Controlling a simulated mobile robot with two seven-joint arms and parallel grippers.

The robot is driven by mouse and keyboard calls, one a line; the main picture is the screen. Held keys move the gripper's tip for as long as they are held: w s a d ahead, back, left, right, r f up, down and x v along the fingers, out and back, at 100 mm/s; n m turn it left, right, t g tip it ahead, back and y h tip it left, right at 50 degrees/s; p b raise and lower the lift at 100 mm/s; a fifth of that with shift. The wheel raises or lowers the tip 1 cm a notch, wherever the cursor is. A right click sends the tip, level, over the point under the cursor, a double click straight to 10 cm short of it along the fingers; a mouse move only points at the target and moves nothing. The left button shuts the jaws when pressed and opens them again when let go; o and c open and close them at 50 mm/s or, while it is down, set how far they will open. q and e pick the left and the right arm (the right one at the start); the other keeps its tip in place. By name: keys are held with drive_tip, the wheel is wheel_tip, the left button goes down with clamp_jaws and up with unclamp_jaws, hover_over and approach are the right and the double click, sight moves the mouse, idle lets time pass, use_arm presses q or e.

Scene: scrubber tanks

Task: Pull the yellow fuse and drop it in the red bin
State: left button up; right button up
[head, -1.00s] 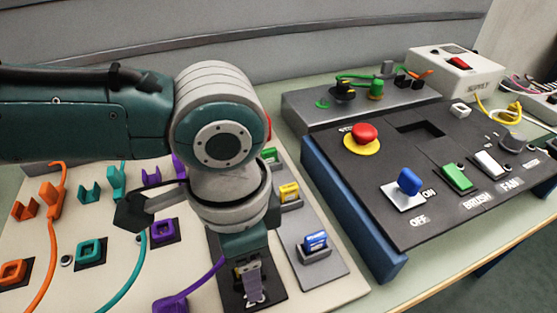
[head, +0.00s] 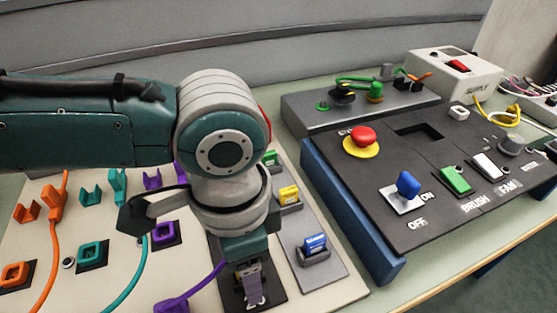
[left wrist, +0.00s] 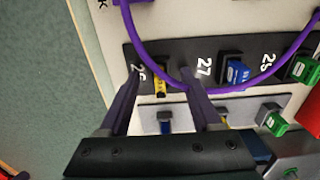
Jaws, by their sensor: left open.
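A yellow fuse (left wrist: 160,82) sits in the dark strip by the number 26 in the left wrist view. My left gripper (left wrist: 160,82) is open, with one finger on either side of this fuse; I cannot tell whether they touch it. In the head view my left gripper (head: 253,294) points down over the dark strip and its arm hides that fuse. A second yellow fuse (head: 289,194) sits in a holder on the grey strip; in the left wrist view a finger partly covers it. A red thing (left wrist: 311,124), mostly cut off, shows at the right edge; I cannot tell if it is the bin.
A blue fuse (left wrist: 237,72) and a green fuse (left wrist: 303,68) share the dark strip. The grey strip also holds a blue fuse (head: 315,244) and a green one. A purple cable (left wrist: 150,60) loops close by the fingers. A control panel (head: 350,185) stands to the right.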

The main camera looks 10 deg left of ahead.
drive_tip(key=shift+r, duration=0.3)
use_arm(q)
clamp_jaws()
idle(0.6)
idle(0.9)
drive_tip(key=o, duration=0.6)
unclamp_jaws()
drive_tip(key=shift+c, duration=0.2)
drive_tip(key=shift+r+p, duration=0.1)
drive_tip(key=shift+p, duration=0.2)
wheel_tip(320, 180, up, 10)
drive_tip(key=shift+f+p, duration=0.1)
drive_tip(key=shift+p, duration=0.8)
use_arm(e)
drive_tip(key=shift+r, duration=0.9)
